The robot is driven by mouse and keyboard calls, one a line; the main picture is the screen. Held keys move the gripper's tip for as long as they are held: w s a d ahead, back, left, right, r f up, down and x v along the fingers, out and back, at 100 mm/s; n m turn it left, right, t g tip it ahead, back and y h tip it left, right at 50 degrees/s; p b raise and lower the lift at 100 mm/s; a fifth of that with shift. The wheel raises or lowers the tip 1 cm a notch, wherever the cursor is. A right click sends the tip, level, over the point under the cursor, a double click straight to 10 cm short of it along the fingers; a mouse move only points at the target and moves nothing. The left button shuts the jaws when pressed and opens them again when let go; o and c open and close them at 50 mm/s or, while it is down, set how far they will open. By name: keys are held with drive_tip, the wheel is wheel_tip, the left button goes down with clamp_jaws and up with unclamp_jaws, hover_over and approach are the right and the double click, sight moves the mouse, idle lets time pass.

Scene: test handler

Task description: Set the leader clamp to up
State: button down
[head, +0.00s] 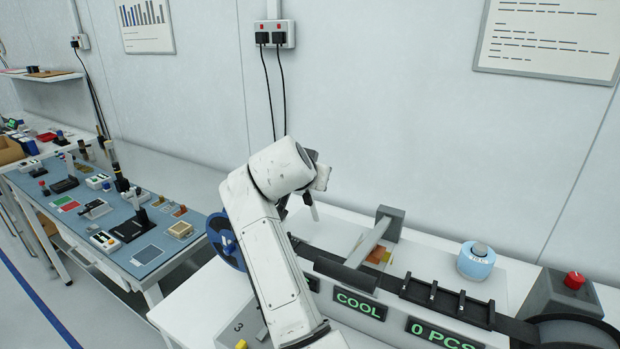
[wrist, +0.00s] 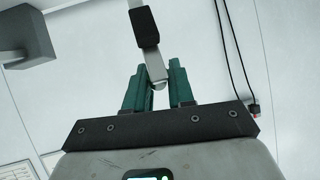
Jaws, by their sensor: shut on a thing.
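In the wrist view, a pale grey lever with a black sleeve (wrist: 145,27) hangs down from the top edge; it looks like the leader clamp. Its rounded lower end sits between the teal fingers of my gripper (wrist: 160,76), which is shut on it near the fingertips. The lever's pivot is out of the wrist view. In the head view my own arm hides the gripper's fingers and most of the lever. The machine with its green COOL display (head: 360,305) stands below and to the right of my wrist.
A grey block with a pale arm (head: 390,222) stands just right of my wrist. A dark track (head: 447,299), a blue-white tape roll (head: 476,262) and a red button (head: 574,280) lie further right. A blue reel (head: 224,240) is left of my arm. The wall is close behind.

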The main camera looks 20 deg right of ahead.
drive_tip(key=shift+d+f, duration=0.25)
drive_tip(key=shift+f, duration=0.05)
drive_tip(key=c, duration=1.1)
unclamp_jaws()
drive_tip(key=shift+d, duration=0.1)
drive_tip(key=shift+r, duration=0.1)
drive_tip(key=shift+s+a+r, duration=0.1)
drive_tip(key=shift+a, duration=0.15)
drive_tip(key=b+v, duration=0.2)
drive_tip(key=v, duration=0.8)
drive_tip(key=shift+r, duration=0.2)
